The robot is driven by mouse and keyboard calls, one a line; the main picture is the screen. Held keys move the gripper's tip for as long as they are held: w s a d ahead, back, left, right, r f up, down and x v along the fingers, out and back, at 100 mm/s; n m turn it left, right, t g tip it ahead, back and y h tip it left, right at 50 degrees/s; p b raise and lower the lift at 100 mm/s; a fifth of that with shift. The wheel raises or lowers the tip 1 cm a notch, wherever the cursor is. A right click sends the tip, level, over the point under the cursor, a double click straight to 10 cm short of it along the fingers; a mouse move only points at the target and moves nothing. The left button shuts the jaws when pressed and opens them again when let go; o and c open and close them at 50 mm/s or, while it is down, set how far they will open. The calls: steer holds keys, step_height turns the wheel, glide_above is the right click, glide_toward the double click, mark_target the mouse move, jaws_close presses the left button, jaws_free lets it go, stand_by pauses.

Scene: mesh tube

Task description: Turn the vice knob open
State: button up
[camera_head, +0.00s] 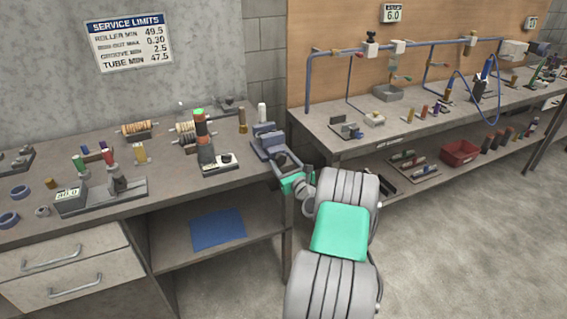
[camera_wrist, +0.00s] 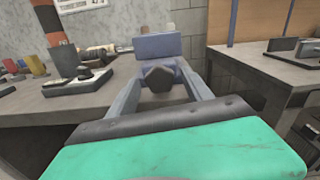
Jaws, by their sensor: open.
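The blue-grey vice (camera_head: 265,136) stands at the right front corner of the left bench. In the wrist view the vice (camera_wrist: 157,44) is straight ahead, its upright plate at the top. Its dark knob (camera_wrist: 157,76) faces me and appears between my two fingers. My gripper (camera_head: 281,164) is at the front of the vice. In the wrist view my gripper (camera_wrist: 160,88) is open, with a finger to the left and right of the knob. I cannot tell whether either finger touches it. My arm hides part of the vice's front in the head view.
A black-and-red post (camera_head: 201,130) and a white-topped gauge block (camera_head: 220,162) stand left of the vice. A white-topped cylinder (camera_head: 262,112) is behind it. The right bench (camera_head: 345,148) with blue piping is close on the right. Open floor (camera_head: 460,230) lies at the right front.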

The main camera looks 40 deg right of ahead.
steer(key=shift+c, duration=0.3)
jaws_close()
steer(key=shift+n, duration=0.3)
